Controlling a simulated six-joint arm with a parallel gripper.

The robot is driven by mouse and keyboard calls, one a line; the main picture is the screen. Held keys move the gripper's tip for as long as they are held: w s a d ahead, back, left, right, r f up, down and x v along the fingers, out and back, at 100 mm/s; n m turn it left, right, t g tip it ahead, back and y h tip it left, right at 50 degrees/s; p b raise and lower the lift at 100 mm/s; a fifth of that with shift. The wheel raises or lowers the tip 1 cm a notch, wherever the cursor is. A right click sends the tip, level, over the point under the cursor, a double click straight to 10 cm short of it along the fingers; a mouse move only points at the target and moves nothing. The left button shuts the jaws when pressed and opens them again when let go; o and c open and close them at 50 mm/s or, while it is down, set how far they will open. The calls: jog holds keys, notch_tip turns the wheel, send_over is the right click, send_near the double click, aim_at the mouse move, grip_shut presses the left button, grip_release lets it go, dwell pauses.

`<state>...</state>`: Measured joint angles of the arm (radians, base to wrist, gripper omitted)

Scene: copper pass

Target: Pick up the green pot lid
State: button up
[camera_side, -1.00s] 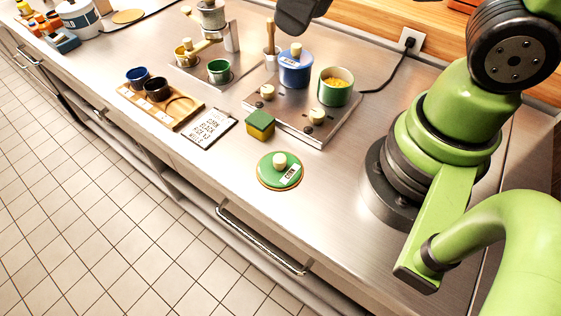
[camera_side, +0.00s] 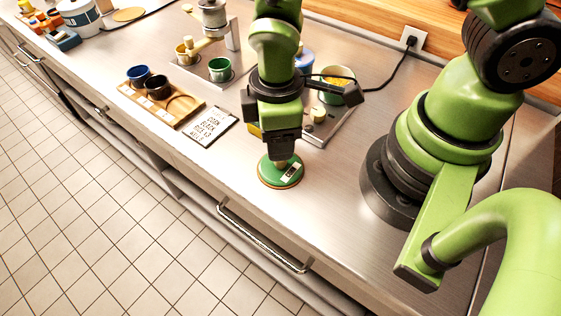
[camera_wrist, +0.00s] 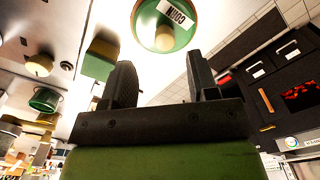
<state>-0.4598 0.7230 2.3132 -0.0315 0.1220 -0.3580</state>
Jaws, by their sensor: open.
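The green pot lid (camera_side: 280,176) lies flat on the steel counter near its front edge. It has a pale knob and a label; in the wrist view the lid (camera_wrist: 178,38) shows its label "CORN" and its round knob (camera_wrist: 164,39). My gripper (camera_side: 283,155) is directly above the lid, pointing down, its tips close to the knob. In the wrist view my gripper's fingers (camera_wrist: 163,85) stand apart with nothing between them, and the knob appears beyond the gap. Whether the tips touch the knob is hidden.
A green-and-yellow block (camera_wrist: 99,55) stands beside the lid, mostly hidden by my arm in the side view. The hob (camera_side: 335,125) with the corn pot (camera_side: 337,86) is behind. A menu card (camera_side: 209,126) and wooden cup tray (camera_side: 165,106) lie left. Counter right of the lid is clear.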

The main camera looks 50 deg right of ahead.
jog(key=f, duration=0.4)
jog(key=shift+s, duration=0.4)
jog(key=shift+a+f, duration=0.1)
jog(key=shift+f, duration=0.5)
grip_shut()
